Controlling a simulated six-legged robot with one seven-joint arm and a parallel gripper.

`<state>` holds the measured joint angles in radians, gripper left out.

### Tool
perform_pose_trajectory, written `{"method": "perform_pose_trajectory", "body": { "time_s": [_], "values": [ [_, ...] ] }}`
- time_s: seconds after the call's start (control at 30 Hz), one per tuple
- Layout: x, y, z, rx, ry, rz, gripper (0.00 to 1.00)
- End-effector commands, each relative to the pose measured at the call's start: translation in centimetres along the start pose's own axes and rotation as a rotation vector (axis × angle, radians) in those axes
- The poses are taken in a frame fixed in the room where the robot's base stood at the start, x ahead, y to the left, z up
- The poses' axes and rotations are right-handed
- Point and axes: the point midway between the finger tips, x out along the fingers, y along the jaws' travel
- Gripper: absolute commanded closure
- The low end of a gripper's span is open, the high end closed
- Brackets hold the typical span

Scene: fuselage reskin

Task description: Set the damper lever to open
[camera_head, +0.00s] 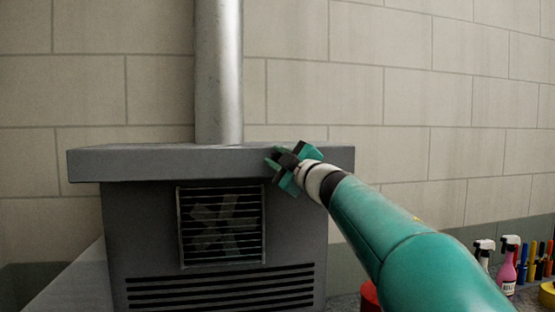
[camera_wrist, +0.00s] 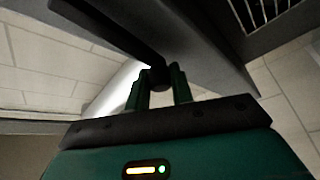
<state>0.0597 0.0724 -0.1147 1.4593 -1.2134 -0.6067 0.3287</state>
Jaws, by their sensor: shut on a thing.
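The damper lever (camera_wrist: 115,32) shows in the wrist view as a dark bar running from the upper left to a dark end between my fingers. My gripper (camera_wrist: 160,80) is shut on that end, with one green finger on each side. In the head view my gripper (camera_head: 284,168) is at the front right of the grey stove's top slab (camera_head: 160,164), and it hides most of the lever. I cannot read the lever's setting; no open or shut mark is visible.
A metal flue pipe (camera_head: 219,75) rises from the stove top. A barred grille (camera_head: 221,225) is in the stove front, with slots below. Spray bottles (camera_head: 508,265), a red object (camera_head: 370,296) and a yellow object (camera_head: 548,292) are at the lower right. A block wall stands behind.

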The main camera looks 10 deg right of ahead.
Motion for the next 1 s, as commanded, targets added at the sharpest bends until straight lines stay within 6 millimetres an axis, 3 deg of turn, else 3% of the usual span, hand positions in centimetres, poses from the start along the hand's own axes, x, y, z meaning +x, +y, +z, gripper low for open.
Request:
{"method": "perform_pose_trajectory", "body": {
  "time_s": [0.37, 1.0],
  "values": [
    [0.2, 1.8, -0.8, 0.162, 0.012, 0.084, 1.0],
    [-0.2, 7.4, -0.8, 0.695, 0.043, 0.35, 1.0]
  ]
}}
